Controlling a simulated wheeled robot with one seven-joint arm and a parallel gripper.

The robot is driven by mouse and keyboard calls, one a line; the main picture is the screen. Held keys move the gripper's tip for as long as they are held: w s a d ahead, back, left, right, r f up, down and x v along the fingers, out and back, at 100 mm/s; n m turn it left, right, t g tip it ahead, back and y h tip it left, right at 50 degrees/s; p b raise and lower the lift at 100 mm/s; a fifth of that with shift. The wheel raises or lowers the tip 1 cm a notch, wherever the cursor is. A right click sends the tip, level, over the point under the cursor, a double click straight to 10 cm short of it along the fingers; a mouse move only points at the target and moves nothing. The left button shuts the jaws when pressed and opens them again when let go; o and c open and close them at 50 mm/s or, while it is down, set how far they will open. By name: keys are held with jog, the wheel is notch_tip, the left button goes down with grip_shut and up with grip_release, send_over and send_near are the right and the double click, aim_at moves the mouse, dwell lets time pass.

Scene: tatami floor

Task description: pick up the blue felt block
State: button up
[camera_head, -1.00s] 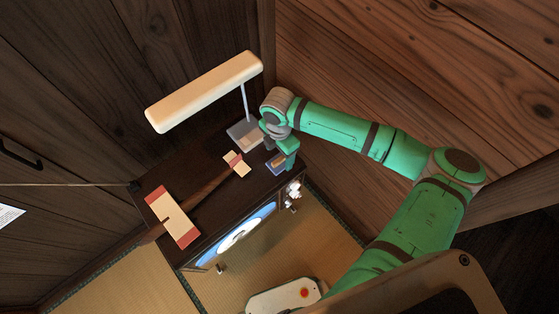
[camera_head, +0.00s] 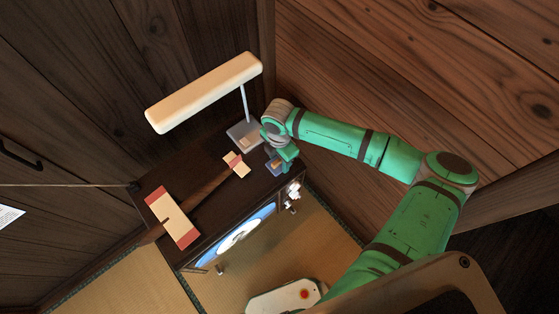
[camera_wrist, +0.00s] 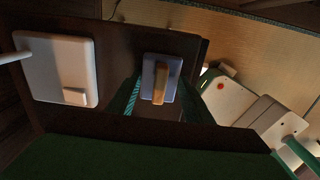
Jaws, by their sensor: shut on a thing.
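The blue felt block (camera_wrist: 149,70) is a small blue-grey rectangle with a tan wooden grip on top. In the wrist view it sits between the two fingers of my gripper (camera_wrist: 161,98), which is shut on it. In the head view the block (camera_head: 270,154) shows at the right end of the dark table, partly covered by the green gripper (camera_head: 283,160). I cannot tell whether the block touches the table or is just above it.
A desk lamp (camera_head: 205,92) stands at the back, its grey base (camera_head: 236,133) close to my gripper. A small cream-and-red piece (camera_head: 236,165) and a larger one (camera_head: 172,217) lie left on the dark table (camera_head: 215,212). Wood walls rise behind and right.

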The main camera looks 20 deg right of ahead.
jog(key=shift+r, duration=0.1)
jog(key=shift+r, duration=0.65)
jog(key=s+d+r, duration=0.5)
jog(key=s+r, duration=0.6)
jog(key=s, duration=0.2)
jog(key=shift+d+r, duration=0.2)
jog(key=shift+r, duration=0.05)
